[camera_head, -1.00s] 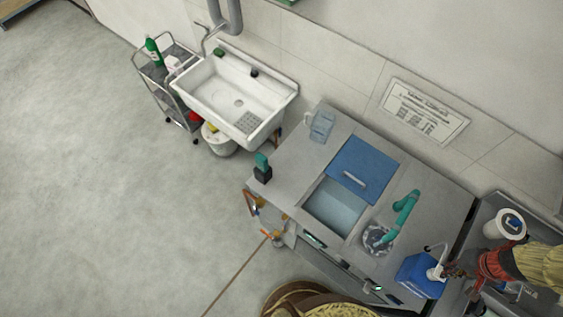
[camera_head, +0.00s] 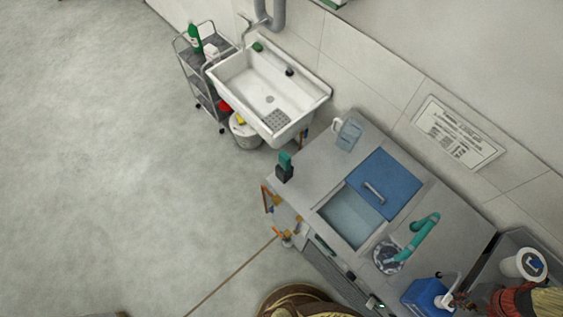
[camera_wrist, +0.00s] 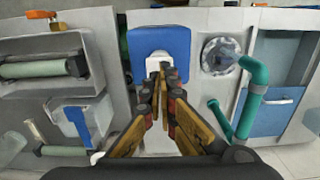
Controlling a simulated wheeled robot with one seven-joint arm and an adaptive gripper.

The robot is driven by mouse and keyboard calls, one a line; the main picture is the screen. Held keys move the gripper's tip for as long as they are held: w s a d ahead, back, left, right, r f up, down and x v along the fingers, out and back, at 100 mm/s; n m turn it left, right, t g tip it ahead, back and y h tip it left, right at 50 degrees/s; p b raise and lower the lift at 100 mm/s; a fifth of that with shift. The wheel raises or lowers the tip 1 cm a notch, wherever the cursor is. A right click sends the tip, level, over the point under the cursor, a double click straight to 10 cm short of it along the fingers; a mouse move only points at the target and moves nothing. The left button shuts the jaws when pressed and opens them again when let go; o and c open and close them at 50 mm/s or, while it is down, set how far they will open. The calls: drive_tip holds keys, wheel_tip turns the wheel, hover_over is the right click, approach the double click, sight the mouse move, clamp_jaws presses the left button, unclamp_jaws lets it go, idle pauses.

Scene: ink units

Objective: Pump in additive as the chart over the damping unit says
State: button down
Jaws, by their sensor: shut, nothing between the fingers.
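The damping unit is a grey cabinet (camera_head: 318,165) with an open water tank (camera_head: 350,217), a blue lid (camera_head: 385,184) and a teal pipe (camera_head: 424,228). The chart (camera_head: 458,132) hangs on the wall above it; its text is too small to read. A blue additive container (camera_head: 425,296) with a white pump head stands at the unit's right end. In the wrist view the container (camera_wrist: 160,38) and white pump head (camera_wrist: 152,62) are straight ahead. My gripper (camera_wrist: 166,72) is shut and empty, its fingertips at the pump head; I cannot tell whether they touch.
A white tub (camera_head: 524,264) stands on the surface right of the unit. A clear jug (camera_head: 348,135) and a dark green-topped bottle (camera_head: 285,168) stand on the unit's far end. A sink (camera_head: 262,88) and trolley (camera_head: 200,75) are beyond. The floor at left is clear.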

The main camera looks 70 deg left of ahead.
drive_tip(key=shift+f, duration=0.2)
drive_tip(key=shift+f+b, duration=1.3)
drive_tip(key=shift+f, duration=0.25)
drive_tip(key=shift+r+p, duration=1.1)
drive_tip(key=shift+r, duration=0.65)
drive_tip(key=shift+f, duration=0.15)
drive_tip(key=shift+f+b, duration=1.35)
drive_tip(key=shift+f, duration=0.3)
drive_tip(key=shift+r, duration=0.2)
drive_tip(key=shift+r+p, duration=1.2)
drive_tip(key=shift+r, duration=0.4)
